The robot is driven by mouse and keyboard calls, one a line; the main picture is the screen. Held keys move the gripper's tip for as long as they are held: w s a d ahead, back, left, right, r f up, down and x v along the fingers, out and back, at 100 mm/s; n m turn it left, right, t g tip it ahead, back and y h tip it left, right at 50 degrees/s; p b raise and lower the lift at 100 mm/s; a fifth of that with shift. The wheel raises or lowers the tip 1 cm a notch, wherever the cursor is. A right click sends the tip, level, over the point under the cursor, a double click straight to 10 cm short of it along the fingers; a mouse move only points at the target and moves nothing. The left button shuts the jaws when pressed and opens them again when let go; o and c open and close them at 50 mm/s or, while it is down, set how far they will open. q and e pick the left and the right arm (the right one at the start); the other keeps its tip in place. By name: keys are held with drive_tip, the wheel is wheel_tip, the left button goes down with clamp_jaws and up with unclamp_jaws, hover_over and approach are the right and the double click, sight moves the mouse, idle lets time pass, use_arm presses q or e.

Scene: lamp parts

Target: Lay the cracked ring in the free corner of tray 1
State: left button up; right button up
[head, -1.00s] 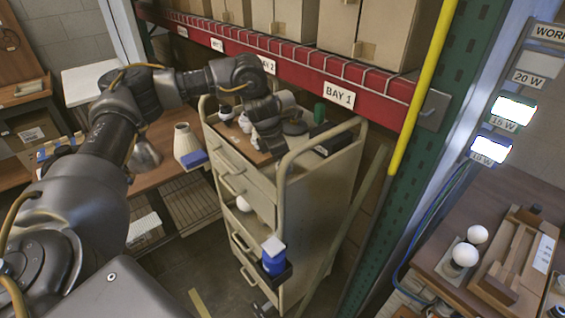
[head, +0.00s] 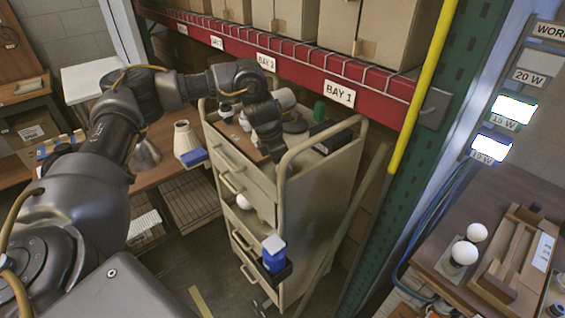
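My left arm reaches in from the left, and its gripper (head: 270,150) points down over the top of the beige cart (head: 335,165). The fingertips are small and dark, and I cannot tell whether they are open, shut or holding anything. A brown tray or board (head: 236,138) lies on the cart top, partly behind the gripper, with white and dark lamp parts (head: 227,112) at its far end. A dark round piece (head: 296,127) lies right of the gripper. I cannot make out a cracked ring or a label for tray 1. My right gripper is not in view.
A green piece (head: 319,111) and a black box (head: 333,137) stand on the cart's right side, inside its raised rails. A blue bottle (head: 273,252) sits in a holder on the cart's front. The red shelf beam (head: 300,68) runs behind. Right bench holds white bulbs (head: 465,253).

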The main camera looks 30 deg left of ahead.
use_arm(q)
drive_tip(key=shift+r, duration=0.4)
drive_tip(key=v, duration=1.1)
drive_tip(key=shift+r, duration=0.2)
drive_tip(key=shift+s+a, duration=0.1)
